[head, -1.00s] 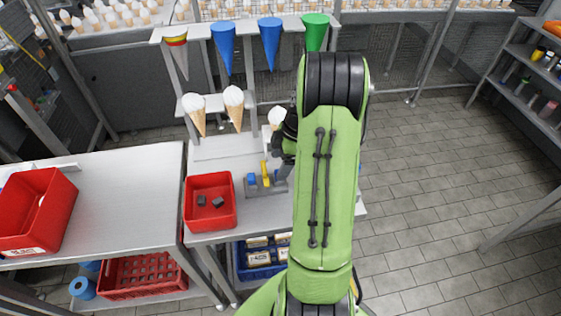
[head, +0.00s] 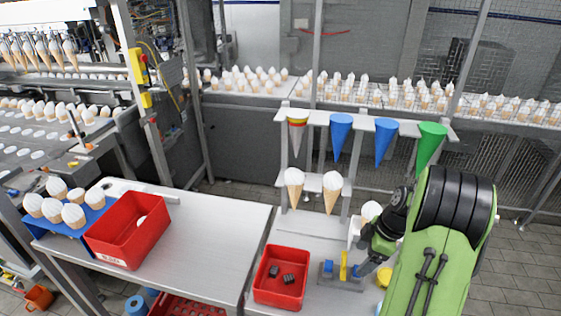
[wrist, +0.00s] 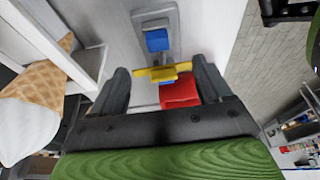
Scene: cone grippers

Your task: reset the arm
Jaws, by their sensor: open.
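My green arm comes in from the lower right of the head view. My gripper (head: 364,266) is dark grey and hangs low over the table by a grey fixture (head: 330,286) with a blue block (head: 327,266) and an upright yellow piece (head: 343,264). In the wrist view my gripper (wrist: 160,72) is open, its two fingers spread. The yellow piece (wrist: 158,74) shows between the fingers, with the blue block (wrist: 157,40) beyond it. I cannot tell whether the fingers touch the yellow piece. Nothing is clearly held.
A white-topped ice cream cone (wrist: 30,105) and its rack are close on the left in the wrist view. A stand (head: 312,183) holds cones and coloured funnels behind the fixture. A red bin (head: 280,278) with dark pieces is left of it; the metal table (head: 200,245) is largely bare.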

